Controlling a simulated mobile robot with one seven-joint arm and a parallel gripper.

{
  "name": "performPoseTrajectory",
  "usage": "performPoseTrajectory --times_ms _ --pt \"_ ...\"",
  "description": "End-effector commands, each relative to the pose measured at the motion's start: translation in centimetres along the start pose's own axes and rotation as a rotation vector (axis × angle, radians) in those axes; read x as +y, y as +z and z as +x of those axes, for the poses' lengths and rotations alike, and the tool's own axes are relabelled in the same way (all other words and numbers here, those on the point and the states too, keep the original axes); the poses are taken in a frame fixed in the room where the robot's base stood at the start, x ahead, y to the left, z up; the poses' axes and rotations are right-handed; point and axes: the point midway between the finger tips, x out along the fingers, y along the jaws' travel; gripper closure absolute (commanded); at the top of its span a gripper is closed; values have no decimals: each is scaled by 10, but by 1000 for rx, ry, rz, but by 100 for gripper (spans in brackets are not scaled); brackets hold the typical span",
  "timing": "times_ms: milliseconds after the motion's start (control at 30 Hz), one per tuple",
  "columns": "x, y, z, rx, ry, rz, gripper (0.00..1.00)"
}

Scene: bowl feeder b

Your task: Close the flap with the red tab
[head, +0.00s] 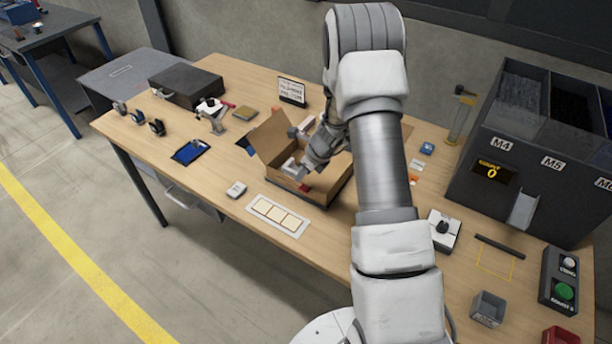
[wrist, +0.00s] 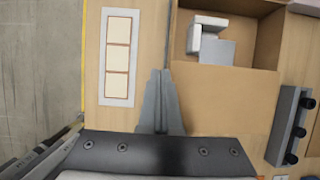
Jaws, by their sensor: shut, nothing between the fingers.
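An open cardboard box (head: 318,194) sits on the workbench, with a tall brown flap (head: 270,138) standing up at its left. In the wrist view a broad brown panel (wrist: 222,110) lies beside the open part of the box, where a white and grey item (wrist: 208,40) sits inside. My gripper (head: 308,170) is over the box's front side in the head view. In the wrist view its fingers (wrist: 160,73) are together and empty, beside the panel's left edge; contact cannot be told.
A white card with several pale squares (head: 278,215) lies in front of the box. A small grey device (head: 236,189) and a blue tray (head: 190,152) are to its left. A dark feeder cabinet (head: 530,140) stands at the right. A sign (head: 292,91) stands behind.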

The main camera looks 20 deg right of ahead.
Motion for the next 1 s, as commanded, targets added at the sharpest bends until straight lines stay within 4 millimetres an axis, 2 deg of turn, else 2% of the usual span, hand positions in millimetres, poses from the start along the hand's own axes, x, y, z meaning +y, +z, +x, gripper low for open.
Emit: performPoseTrajectory --times_ms 100,400,1000 --pt "0 1 11 0 0 -2 100" --pt "0 1 23 0 0 -1 100" --pt "0 1 27 0 0 0 100"
